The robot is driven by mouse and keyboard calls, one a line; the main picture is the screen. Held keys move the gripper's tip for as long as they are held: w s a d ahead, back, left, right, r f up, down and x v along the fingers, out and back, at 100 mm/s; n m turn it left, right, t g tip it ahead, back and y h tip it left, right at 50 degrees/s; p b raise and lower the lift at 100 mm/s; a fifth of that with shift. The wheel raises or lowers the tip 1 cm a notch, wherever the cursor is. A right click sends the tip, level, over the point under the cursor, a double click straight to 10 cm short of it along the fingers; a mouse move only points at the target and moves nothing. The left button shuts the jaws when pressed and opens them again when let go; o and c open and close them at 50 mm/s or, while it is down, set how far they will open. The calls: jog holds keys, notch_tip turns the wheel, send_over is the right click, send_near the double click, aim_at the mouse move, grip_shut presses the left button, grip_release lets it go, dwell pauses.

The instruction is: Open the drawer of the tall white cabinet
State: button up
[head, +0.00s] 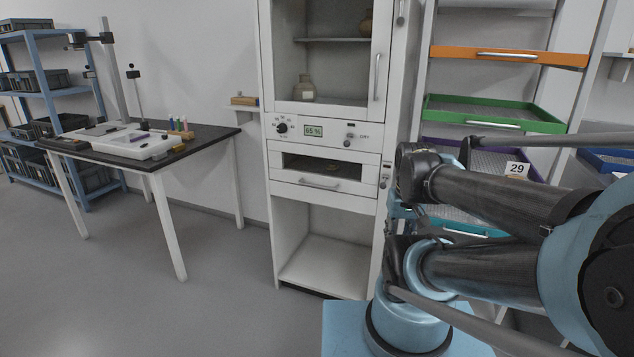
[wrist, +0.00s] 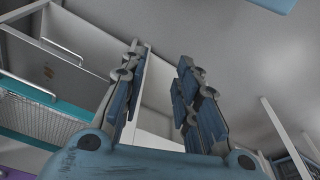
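The tall white cabinet (head: 264,100) stands in the middle of the head view. Its drawer (head: 285,176) is below the control panel; the front has a dark window strip and a pale bar handle (head: 320,184), and it looks flush with the cabinet, so shut. Something small and greenish shows dimly behind the window. My gripper (wrist: 160,58) shows in the wrist view with its two blue-padded fingers apart and nothing between them. In the head view my arm is to the right of the cabinet; the gripper's fingers are not clearly visible there. The gripper is away from the drawer handle.
Above the drawer are a panel reading 65 % (head: 313,131) and a glazed door with a vertical handle (head: 377,76). A rack with orange (head: 510,57), green (head: 490,114) and other trays stands right. A black-topped table (head: 190,150) stands left. Floor before the cabinet is clear.

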jog(key=shift+d, duration=0.1)
notch_tip(320, 180, up, 14)
jog(key=n, duration=1.4)
send_over(317, 186)
jog(key=s+a, duration=0.1)
jog(key=s, duration=0.2)
jog(key=shift+h, duration=0.4)
jog(key=x, duration=1.7)
jog(key=shift+s, duration=0.1)
jog(key=shift+c, duration=0.6)
grip_shut()
